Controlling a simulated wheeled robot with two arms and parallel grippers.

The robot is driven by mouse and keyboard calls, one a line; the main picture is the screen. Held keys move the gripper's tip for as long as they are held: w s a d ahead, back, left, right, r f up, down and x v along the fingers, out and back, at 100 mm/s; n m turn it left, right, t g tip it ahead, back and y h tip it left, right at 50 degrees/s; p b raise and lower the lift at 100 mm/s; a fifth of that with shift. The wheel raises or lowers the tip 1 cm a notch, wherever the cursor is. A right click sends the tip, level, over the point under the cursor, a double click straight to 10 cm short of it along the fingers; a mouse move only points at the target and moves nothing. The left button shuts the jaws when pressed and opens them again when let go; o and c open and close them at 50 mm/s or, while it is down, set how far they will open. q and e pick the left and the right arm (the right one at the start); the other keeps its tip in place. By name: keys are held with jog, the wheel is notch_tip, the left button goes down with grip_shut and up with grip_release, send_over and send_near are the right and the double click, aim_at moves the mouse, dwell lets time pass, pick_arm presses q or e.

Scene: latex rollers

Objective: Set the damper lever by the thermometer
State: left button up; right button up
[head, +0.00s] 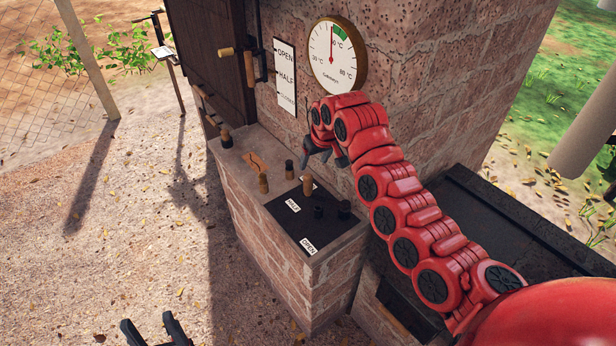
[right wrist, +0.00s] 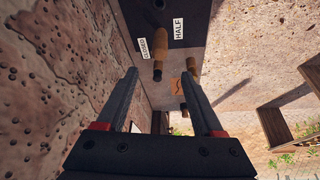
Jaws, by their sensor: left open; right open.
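The round thermometer (head: 337,55) hangs on the brick wall. Its needle points nearly straight up, close to the left end of a green band. A black plate (head: 283,212) on the brick ledge carries HALF and OPEN labels; the right wrist view shows CLOSED (right wrist: 143,48) and HALF (right wrist: 179,29). A wooden handle (head: 307,187) stands upright on the plate; I cannot tell surely that it is the damper lever. My right gripper (head: 325,154) is open and empty above the ledge. The right wrist view shows its spread fingers (right wrist: 165,85). My left gripper (head: 152,328) is open, low and far from the ledge.
Other upright handles stand along the ledge, including one at the plate's left edge (head: 263,183) and one farther back (head: 225,137). A sign (head: 286,77) reading OPEN, HALF and a blurred third word is on the wall. A dark door (head: 212,60) stands left. Open ground lies left.

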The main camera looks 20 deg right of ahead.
aim_at(309, 178)
jog(key=p+x, duration=0.1)
jog(key=x, duration=0.6)
jog(key=p+x, duration=0.1)
jog(key=x, duration=0.3)
jog(key=shift+s+f+p, duration=0.15)
jog(key=shift+s+p, duration=0.15)
jog(key=shift+p, duration=0.05)
jog(key=shift+x, duration=0.85)
grip_shut()
